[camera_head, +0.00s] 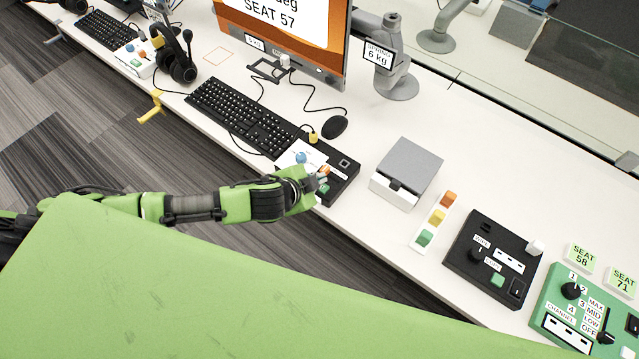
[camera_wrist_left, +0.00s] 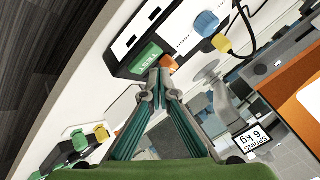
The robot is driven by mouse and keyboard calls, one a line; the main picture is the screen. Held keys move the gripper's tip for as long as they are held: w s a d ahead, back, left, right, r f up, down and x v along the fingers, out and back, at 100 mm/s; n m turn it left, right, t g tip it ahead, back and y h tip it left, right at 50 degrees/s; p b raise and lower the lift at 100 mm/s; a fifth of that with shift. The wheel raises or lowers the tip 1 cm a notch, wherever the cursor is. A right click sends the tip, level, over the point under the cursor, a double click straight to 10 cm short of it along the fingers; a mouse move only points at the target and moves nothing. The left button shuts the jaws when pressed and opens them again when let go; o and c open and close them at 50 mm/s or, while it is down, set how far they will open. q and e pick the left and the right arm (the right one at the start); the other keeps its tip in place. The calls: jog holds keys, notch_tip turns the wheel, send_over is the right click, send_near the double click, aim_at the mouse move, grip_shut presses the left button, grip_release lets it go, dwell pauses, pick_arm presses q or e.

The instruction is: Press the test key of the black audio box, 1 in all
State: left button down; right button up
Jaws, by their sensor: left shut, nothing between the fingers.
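The black audio box (camera_head: 346,166) sits at the front edge of the desk, right of the keyboard, with a white panel and a blue knob (camera_head: 301,158). In the left wrist view the box (camera_wrist_left: 122,62) is at the top, with its green test key (camera_wrist_left: 149,57) showing. My left gripper (camera_head: 318,181) is over the near part of the box and partly hides it. Its fingers (camera_wrist_left: 159,84) are shut and empty, and their tips appear just below the green key. I cannot tell whether they touch it. My right gripper is not in view.
A grey box (camera_head: 408,168), a strip of coloured blocks (camera_head: 434,219), another black box (camera_head: 488,262) and a green control box (camera_head: 585,312) stand to the right. A keyboard (camera_head: 238,113), mouse (camera_head: 334,127) and cables lie left of and behind the audio box. A monitor (camera_head: 285,35) stands behind.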

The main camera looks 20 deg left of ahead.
pick_arm(q)
jog(key=shift+f, duration=0.1)
dwell(0.5)
jog(key=shift+f, duration=0.3)
jog(key=shift+f+b, duration=0.35)
jog(key=shift+f, duration=0.15)
dwell(0.5)
jog(key=shift+r, duration=0.1)
jog(key=shift+r+p, duration=0.8)
jog(key=shift+p, duration=0.2)
notch_tip(320, 180, up, 5)
jog(key=p, duration=0.5)
